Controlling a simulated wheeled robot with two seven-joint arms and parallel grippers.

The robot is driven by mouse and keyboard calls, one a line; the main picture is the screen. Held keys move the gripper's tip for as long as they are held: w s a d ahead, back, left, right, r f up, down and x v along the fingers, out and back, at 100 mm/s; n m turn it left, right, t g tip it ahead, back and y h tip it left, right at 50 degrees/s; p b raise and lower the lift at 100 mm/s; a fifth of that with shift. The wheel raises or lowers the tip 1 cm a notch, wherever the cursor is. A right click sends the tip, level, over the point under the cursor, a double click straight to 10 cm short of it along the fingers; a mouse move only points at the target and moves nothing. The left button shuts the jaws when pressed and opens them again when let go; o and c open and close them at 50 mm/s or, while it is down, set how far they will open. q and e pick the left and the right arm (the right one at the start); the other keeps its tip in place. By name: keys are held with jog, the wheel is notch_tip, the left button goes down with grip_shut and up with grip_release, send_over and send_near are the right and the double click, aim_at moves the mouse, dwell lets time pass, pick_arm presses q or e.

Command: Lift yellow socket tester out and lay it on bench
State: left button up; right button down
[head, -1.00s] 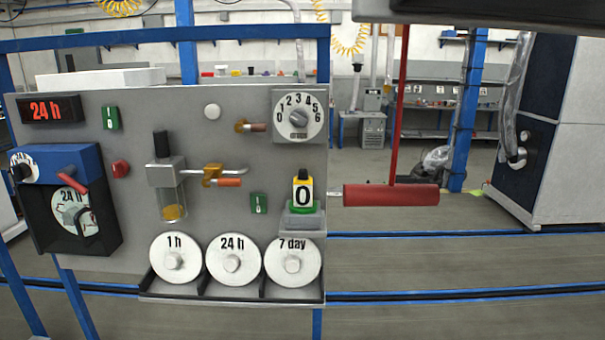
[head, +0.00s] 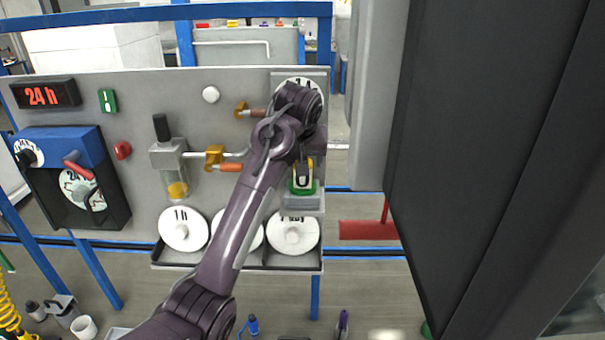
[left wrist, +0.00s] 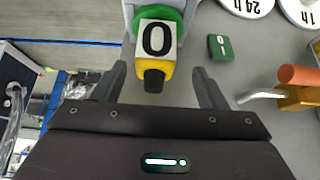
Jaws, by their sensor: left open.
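The yellow socket tester (left wrist: 155,48) has a white face marked 0 and a black top. It sits upright on a green base in a grey holder on the panel. In the head view only part of the tester (head: 303,172) shows below my left wrist. My left gripper (left wrist: 160,72) is open, with one finger on each side of the tester near its black top. I cannot tell whether the fingers touch it. My right gripper is not in view.
The grey panel (head: 230,100) carries a dial, a valve with a glass bowl and orange handles. A shelf below holds white discs (head: 292,234). A large dark surface (head: 480,150) blocks the right side. Tools and a cup (head: 84,327) are low down.

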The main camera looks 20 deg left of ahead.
aim_at(304, 183)
pick_arm(q)
jog(key=x, duration=0.4)
jog(key=shift+s+d+f, duration=0.15)
jog(key=shift+d+f, duration=0.2)
jog(key=shift+f, duration=0.1)
jog(key=shift+w+a+f, duration=0.1)
jog(key=shift+w+f, duration=0.2)
jog(key=shift+c, duration=0.3)
jog(key=shift+s, duration=0.15)
jog(key=c, duration=1.1)
jog(key=shift+r, duration=0.1)
